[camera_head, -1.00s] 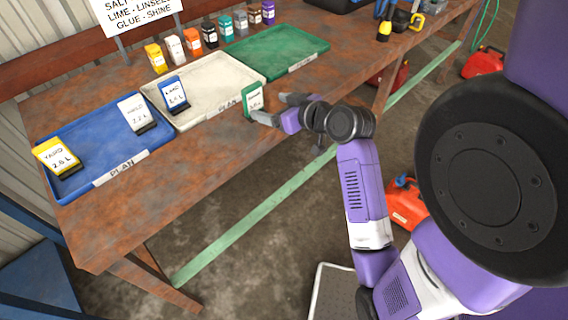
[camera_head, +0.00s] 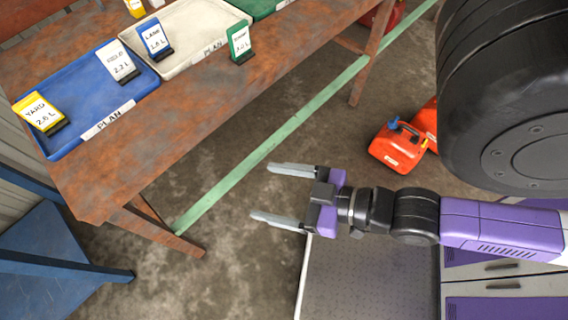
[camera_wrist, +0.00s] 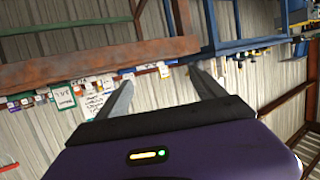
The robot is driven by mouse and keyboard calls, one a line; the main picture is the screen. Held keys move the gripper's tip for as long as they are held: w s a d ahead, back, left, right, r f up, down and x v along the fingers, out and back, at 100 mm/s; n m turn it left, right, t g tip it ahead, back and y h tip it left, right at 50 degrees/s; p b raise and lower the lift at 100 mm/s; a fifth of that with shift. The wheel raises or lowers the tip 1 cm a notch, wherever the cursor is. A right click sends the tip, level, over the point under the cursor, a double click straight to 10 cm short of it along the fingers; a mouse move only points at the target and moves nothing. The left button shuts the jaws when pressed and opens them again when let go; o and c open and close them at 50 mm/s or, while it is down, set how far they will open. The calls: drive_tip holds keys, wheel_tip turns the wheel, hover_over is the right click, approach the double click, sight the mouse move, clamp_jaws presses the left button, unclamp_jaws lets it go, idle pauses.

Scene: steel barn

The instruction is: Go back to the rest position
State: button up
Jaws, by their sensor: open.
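My gripper (camera_head: 277,194) is open and empty in the head view. It hangs over the concrete floor, in front of the workbench and apart from it, with its fingers pointing left. In the wrist view my gripper (camera_wrist: 160,90) shows two spread fingers with nothing between them. The wrist picture is tilted, with the bench (camera_wrist: 95,68) across its upper part.
The rusty workbench (camera_head: 190,112) holds a blue tray (camera_head: 88,98) with yellow and white cards, a white tray (camera_head: 190,30) with a blue card, and a green card (camera_head: 240,43) at its front edge. Red fuel cans (camera_head: 398,148) stand on the floor. A blue frame (camera_head: 45,250) is lower left.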

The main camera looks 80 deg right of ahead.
drive_tip(key=shift+s+a+r+n+y, duration=0.55)
drive_tip(key=shift+s+a+r, duration=0.35)
drive_tip(key=shift+s+a, duration=0.25)
